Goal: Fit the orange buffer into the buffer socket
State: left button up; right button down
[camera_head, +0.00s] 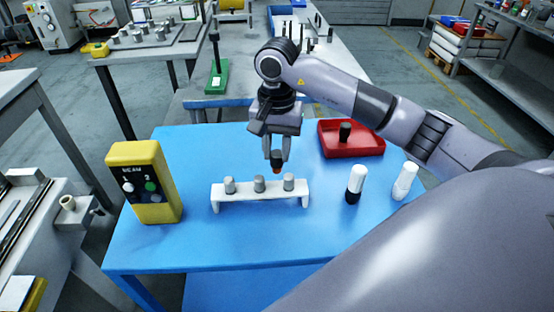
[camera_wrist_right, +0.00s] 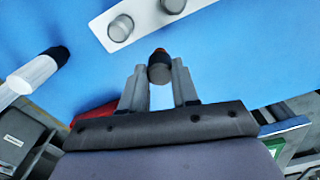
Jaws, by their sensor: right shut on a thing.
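My right gripper (camera_head: 276,158) is shut on a short dark grey cylinder with an orange end (camera_head: 276,168), probably the orange buffer. In the right wrist view the cylinder (camera_wrist_right: 160,70) sits between the fingertips (camera_wrist_right: 160,80), its orange end pointing away from the palm. It is held above the blue table, just behind a white rack (camera_head: 260,197) with three grey cylinders on top. The rack shows partly at the top of the wrist view (camera_wrist_right: 145,22). I cannot tell which part is the buffer socket. My left gripper is not in view.
A yellow box with buttons (camera_head: 150,205) stands at the table's left. A red tray (camera_head: 352,152) holding a dark cylinder is at the back right. A black-and-white bottle (camera_head: 354,190) and a white bottle (camera_head: 404,182) stand at right. The blue table's front (camera_head: 230,240) is clear.

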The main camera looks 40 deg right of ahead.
aim_at(277, 153)
jog(key=shift+f, duration=1.85)
jog(key=shift+f, duration=0.1)
jog(key=c, duration=1.3)
grip_release()
jog(key=shift+f, duration=0.1)
jog(key=o, duration=0.5)
jog(key=shift+c, duration=0.2)
jog(key=shift+r, duration=0.2)
